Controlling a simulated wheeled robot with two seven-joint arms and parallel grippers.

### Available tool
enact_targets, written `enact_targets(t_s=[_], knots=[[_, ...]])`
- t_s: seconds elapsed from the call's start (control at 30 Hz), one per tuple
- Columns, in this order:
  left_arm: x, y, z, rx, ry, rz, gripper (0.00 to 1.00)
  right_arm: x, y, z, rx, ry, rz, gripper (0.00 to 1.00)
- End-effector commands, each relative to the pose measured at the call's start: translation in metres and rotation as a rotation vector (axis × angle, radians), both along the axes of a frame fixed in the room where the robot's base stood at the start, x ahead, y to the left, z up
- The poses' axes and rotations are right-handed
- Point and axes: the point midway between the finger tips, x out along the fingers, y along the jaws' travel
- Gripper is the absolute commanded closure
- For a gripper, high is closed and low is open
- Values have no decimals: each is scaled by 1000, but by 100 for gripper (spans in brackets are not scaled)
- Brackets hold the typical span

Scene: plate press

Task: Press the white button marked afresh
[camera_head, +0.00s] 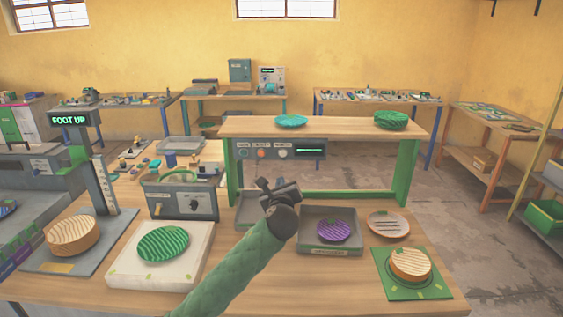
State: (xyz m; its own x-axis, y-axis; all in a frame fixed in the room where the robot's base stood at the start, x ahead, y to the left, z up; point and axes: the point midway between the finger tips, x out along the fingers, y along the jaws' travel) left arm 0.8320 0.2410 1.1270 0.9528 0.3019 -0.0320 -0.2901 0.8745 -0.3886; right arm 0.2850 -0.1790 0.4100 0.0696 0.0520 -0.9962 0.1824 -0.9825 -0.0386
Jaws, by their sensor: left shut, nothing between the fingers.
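A dark control panel (297,157) hangs under the front edge of a raised wooden shelf (340,128). A white round button (283,153) sits on it, right of an orange-red button (261,153) and a teal one (243,153). The small labels above the buttons are too small to read for certain. A display (311,150) with green text is at the panel's right. My left gripper (264,184) is shut and empty, below the panel and apart from the buttons. My right gripper is out of view.
A grey tray (345,250) holds a purple ribbed plate (333,231). A green plate (163,244) rests on a white block (132,271). A tan round piece (410,263) sits on a green mat (435,290). A grey box with a dial (180,200) stands left of the shelf.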

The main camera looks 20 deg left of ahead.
Motion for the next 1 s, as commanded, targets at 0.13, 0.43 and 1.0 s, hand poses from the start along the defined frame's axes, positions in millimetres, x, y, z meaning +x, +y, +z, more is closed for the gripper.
enact_targets(t_s=[0.13, 0.43, 1.0], knots=[[1, -3, 5, 186, 32, -21, 100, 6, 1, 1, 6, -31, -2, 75], [1, -5, 6, 380, 82, -33, 100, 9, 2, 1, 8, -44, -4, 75], [12, -2, 8, 392, 87, -32, 100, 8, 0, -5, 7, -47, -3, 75]])
